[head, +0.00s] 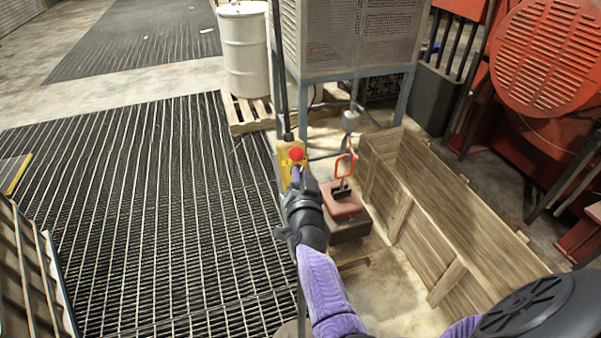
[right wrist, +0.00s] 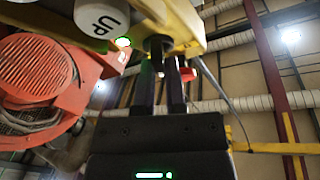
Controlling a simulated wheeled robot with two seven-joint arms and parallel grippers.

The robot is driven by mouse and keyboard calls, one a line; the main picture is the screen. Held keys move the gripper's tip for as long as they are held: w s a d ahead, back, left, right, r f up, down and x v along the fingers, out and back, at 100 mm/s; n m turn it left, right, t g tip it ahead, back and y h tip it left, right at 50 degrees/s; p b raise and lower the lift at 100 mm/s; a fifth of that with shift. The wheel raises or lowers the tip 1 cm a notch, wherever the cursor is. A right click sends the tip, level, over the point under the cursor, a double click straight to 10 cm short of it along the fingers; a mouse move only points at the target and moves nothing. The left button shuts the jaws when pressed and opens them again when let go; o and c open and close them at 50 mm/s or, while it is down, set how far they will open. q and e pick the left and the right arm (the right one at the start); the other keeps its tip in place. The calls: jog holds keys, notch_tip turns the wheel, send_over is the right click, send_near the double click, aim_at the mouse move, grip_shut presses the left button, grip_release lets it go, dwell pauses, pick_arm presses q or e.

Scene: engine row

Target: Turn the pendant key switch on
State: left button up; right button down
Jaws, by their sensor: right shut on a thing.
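The yellow pendant (head: 284,167) hangs upright on a dark cable in the head view, with a red mushroom button (head: 296,153) near its top. My right gripper (head: 297,186) is at its lower part and hides that part. In the right wrist view the yellow pendant body (right wrist: 188,22) crosses the top, with a white button marked UP (right wrist: 101,16). The dark key switch (right wrist: 159,44) sits between the fingertips of my right gripper (right wrist: 161,66), which is shut on it. Its turned position cannot be read. My left gripper is out of view.
An orange hook (head: 344,164) hangs close right of the pendant, above a red-topped block (head: 343,203). A wooden crate (head: 435,228) stands to the right. A steel-framed cabinet (head: 336,38) and white drum (head: 245,52) stand behind. Open floor grating (head: 140,210) lies left.

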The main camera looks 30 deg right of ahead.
jog(key=shift+r+m, duration=0.1)
jog(key=shift+m, duration=0.3)
jog(key=c, duration=0.7)
grip_release()
